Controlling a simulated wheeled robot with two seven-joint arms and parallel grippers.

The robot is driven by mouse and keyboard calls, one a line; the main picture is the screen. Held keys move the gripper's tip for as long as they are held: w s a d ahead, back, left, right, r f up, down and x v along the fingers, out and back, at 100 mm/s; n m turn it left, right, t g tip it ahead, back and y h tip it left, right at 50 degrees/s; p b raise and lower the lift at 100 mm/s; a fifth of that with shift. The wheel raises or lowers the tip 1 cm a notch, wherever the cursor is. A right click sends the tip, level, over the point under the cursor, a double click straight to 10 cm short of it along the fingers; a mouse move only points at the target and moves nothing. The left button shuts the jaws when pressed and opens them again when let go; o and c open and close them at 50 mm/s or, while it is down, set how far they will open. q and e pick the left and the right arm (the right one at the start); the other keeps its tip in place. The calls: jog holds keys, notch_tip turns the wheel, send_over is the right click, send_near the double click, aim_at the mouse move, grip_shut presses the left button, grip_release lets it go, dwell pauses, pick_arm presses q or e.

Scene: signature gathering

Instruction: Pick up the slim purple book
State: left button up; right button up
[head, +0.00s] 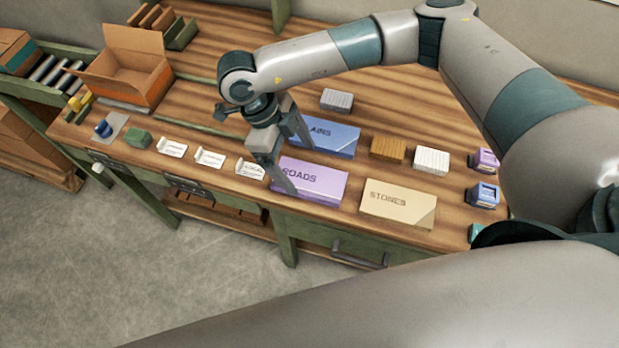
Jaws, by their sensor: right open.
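The slim purple book (318,184), marked "ROADS", lies flat near the front edge of the wooden table. My right gripper (298,167) is open and points down over the book's left end. One finger is at the book's front left part, the other at its back side near the blue book. It partly covers the purple book's left end; I cannot tell whether the fingers touch it. A blue book (335,138) lies just behind, partly hidden by the gripper. A beige book (385,203), marked "STONES", lies to the right. My left gripper is not in view.
Brown (388,149), white (431,160) and grey (337,100) blocks lie behind and right. Small purple (485,160) and blue (483,195) items stand at the right. White cards (209,158) line the front left. An open carton (135,75) stands far left.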

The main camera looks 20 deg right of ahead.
aim_at(308, 179)
jog(key=shift+p+x, duration=0.9)
jog(key=shift+p, duration=0.3)
jog(key=shift+p+x, duration=0.6)
jog(key=shift+x, duration=0.4)
jog(key=shift+s+f, duration=0.2)
jog(key=shift+f, duration=0.55)
jog(key=c, duration=1.3)
jog(key=shift+r, duration=0.2)
